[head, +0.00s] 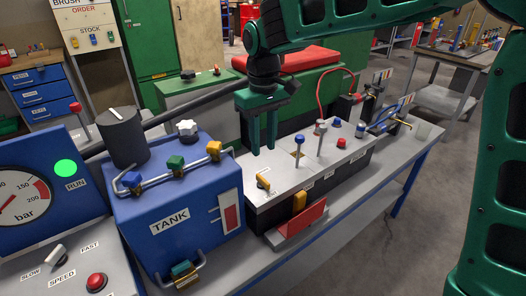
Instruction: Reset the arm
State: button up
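My green gripper (262,150) hangs from my arm near the middle of the view. Its two fingers point down with a clear gap between them and nothing in the gap. It is in front of or above the back edge of the grey control box (262,205), to the right of the blue TANK box (170,215). I cannot tell its exact height over the box. My green arm comes in from the upper right and bends down along the right edge.
A blue gauge panel (35,190) stands at left. A workbench (455,55) is behind. Open floor (400,240) lies right of the table.

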jog(key=shift+r, duration=0.1)
jog(key=s+d+m, duration=0.3)
jog(key=s+d, duration=0.2)
jog(key=d, duration=0.9)
jog(key=s+d+m, duration=0.4)
jog(key=d, duration=0.9)
jog(key=s+d+f+m, duration=0.2)
jog(key=s+d, duration=0.3)
jog(key=s, duration=0.5)
jog(key=s+d+f+m, duration=0.2)
jog(key=s+d+m, duration=0.2)
jog(key=s, duration=0.6)
jog(key=shift+d+f, duration=0.3)
jog(key=shift+d, duration=0.85)
jog(key=shift+w+f, duration=0.25)
jog(key=shift+w, duration=0.3)
